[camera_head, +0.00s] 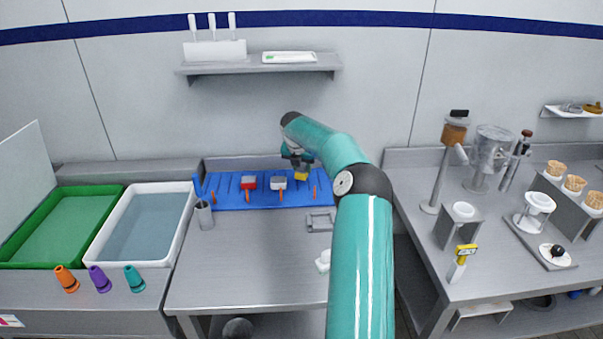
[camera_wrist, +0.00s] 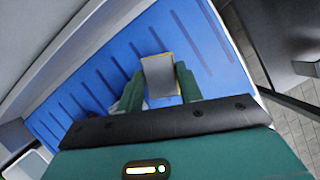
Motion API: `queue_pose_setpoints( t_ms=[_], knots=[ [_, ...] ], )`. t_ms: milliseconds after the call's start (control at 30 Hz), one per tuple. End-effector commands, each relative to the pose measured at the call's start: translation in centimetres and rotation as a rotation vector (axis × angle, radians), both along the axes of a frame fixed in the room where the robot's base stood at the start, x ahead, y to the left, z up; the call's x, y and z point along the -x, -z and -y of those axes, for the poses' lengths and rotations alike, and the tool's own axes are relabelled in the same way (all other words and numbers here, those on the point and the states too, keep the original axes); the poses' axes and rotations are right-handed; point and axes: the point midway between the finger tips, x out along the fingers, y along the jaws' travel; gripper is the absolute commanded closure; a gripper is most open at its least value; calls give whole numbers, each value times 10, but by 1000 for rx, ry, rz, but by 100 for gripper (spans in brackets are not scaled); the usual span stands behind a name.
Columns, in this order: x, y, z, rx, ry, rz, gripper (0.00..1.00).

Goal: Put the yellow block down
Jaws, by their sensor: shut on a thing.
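The yellow block (camera_head: 301,177) is at the back of the middle table, over the blue slotted tray (camera_head: 230,203). My gripper (camera_head: 298,163) is shut on it from above. In the wrist view the block (camera_wrist: 160,77) shows a grey face with a thin yellow edge, between the two green fingers of my gripper (camera_wrist: 160,88). The blue tray (camera_wrist: 195,30) lies behind it there. I cannot tell whether the block touches the tray.
A grey cup (camera_head: 204,215) stands at the tray's left. The front of the table (camera_head: 250,265) is mostly clear.

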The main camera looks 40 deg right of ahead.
Motion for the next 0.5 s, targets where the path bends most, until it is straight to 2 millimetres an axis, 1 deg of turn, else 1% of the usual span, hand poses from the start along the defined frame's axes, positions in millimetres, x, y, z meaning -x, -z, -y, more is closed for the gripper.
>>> queue_pose_setpoints(
  t_ms=[33, 133, 500],
  knots=[
    [1, 11, -1, -5, -1, -4, 88],
    [0, 23, -2, -4, -2, -2, 88],
    [0, 28, -2, -1, -2, -2, 88]
  ],
)
